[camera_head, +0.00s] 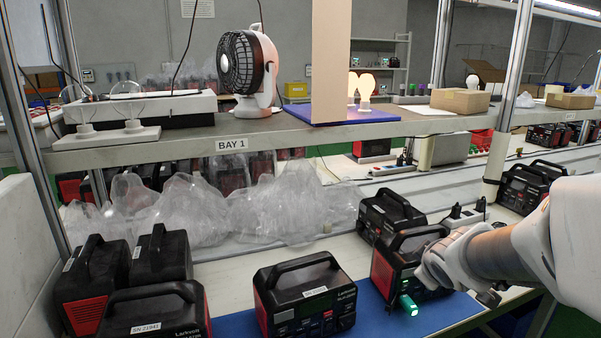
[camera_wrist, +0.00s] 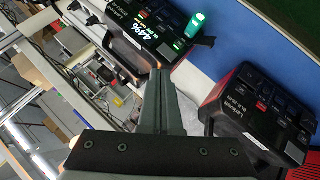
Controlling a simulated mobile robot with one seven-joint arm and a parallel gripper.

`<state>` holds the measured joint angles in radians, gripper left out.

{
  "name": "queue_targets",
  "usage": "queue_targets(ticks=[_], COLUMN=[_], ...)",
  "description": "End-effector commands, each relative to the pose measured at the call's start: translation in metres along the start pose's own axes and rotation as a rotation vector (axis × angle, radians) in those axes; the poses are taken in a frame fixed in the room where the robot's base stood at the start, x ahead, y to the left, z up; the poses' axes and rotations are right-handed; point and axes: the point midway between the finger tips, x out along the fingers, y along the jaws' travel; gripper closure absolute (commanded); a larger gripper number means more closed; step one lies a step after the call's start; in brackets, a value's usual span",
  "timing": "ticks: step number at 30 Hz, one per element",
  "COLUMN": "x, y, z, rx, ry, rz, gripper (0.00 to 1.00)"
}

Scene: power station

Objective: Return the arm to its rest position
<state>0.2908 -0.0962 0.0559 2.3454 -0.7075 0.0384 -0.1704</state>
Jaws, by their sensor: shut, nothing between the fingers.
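My arm (camera_head: 545,240) reaches in from the right in the head view, its wrist end close to a black and red power station (camera_head: 385,272). My gripper (camera_wrist: 163,72) is shut and empty in the wrist view. Its fingertips point toward that power station (camera_wrist: 140,28), which has a lit display. From these views I cannot tell whether they touch it. In the head view the fingers are mostly hidden by the wrist. A glowing green plug-like piece (camera_head: 408,304) sits at the station's front; it also shows in the wrist view (camera_wrist: 194,25).
Another power station (camera_head: 305,295) stands on the blue mat (camera_head: 236,325) to the left, and one (camera_head: 390,217) stands behind. Several more crowd the left. Crumpled clear plastic (camera_head: 290,205) lies behind. A shelf edge (camera_head: 300,137) and metal post (camera_head: 512,80) bound the space near my arm.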

Motion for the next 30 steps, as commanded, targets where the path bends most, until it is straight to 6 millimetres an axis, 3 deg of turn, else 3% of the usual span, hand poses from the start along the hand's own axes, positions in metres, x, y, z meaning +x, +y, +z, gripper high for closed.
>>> queue_targets(ticks=[1, 3, 8, 20, 22, 30], x=[-0.021, -0.045, -0.095, -0.194, -0.211, -0.249], y=[-0.001, -0.007, -0.036, -0.137, -0.128, -0.09], z=[-0.009, -0.011, 0.003, 0.045, 0.036, 0.008], rx=[0.063, 0.158, 0.354, 0.674, 0.684, 0.681], ry=[-0.007, -0.035, -0.107, -0.25, -0.261, -0.262], rz=[0.009, 0.005, -0.044, -0.313, -0.328, -0.323], gripper=[1.0, 1.0, 1.0, 1.0, 1.0, 1.0])
